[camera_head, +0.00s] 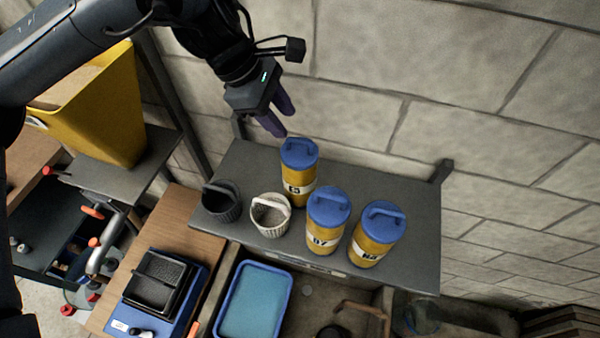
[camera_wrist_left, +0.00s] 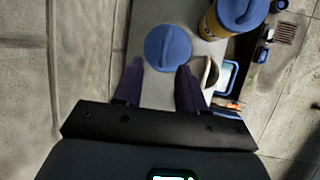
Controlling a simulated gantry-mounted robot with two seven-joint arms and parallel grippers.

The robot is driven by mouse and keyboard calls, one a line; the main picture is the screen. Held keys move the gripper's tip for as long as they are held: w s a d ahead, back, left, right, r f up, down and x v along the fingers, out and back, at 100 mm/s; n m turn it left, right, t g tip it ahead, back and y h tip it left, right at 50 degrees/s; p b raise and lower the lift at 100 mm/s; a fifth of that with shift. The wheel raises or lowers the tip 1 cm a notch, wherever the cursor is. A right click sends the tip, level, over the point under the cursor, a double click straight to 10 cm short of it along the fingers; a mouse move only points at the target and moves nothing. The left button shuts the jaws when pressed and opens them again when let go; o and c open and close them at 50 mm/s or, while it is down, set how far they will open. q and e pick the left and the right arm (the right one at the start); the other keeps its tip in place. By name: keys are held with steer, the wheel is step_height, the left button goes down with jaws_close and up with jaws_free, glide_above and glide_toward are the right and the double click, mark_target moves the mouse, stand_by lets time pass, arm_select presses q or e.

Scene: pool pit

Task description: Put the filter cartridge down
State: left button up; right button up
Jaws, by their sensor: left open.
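Three yellow cylinders with blue handled lids stand upright on a grey shelf (camera_head: 400,190); they look like filter cartridges. The rear one (camera_head: 299,177) is nearest my left gripper (camera_head: 281,120), its label seeming to read E3. The front middle one (camera_head: 327,222) and the right one (camera_head: 376,236) stand closer to the shelf's front. My left gripper is open and empty, just above and behind the rear cylinder's lid. In the left wrist view that blue lid (camera_wrist_left: 168,46) shows ahead, between and beyond the open fingertips (camera_wrist_left: 160,70). My right gripper is out of view.
A dark basket (camera_head: 222,203) and a pale handled basket (camera_head: 271,213) stand left of the cylinders. A block wall (camera_head: 450,90) rises behind the shelf. A blue tray (camera_head: 254,302) lies below in front. A yellow bin (camera_head: 95,115) stands at left. The shelf's right end is bare.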

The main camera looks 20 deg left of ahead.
mark_target(297, 139)
arm_select(q)
steer(key=shift+d+f, duration=0.15)
steer(key=shift+f, duration=0.2)
steer(key=p+x, duration=0.1)
steer(key=x, duration=0.2)
steer(key=shift+s+d+f+p, duration=0.2)
steer(key=shift+d+f+p, duration=0.05)
steer(key=shift+d+p, duration=0.1)
steer(key=shift+x, duration=0.8)
jaws_close()
steer(key=shift+r, duration=0.1)
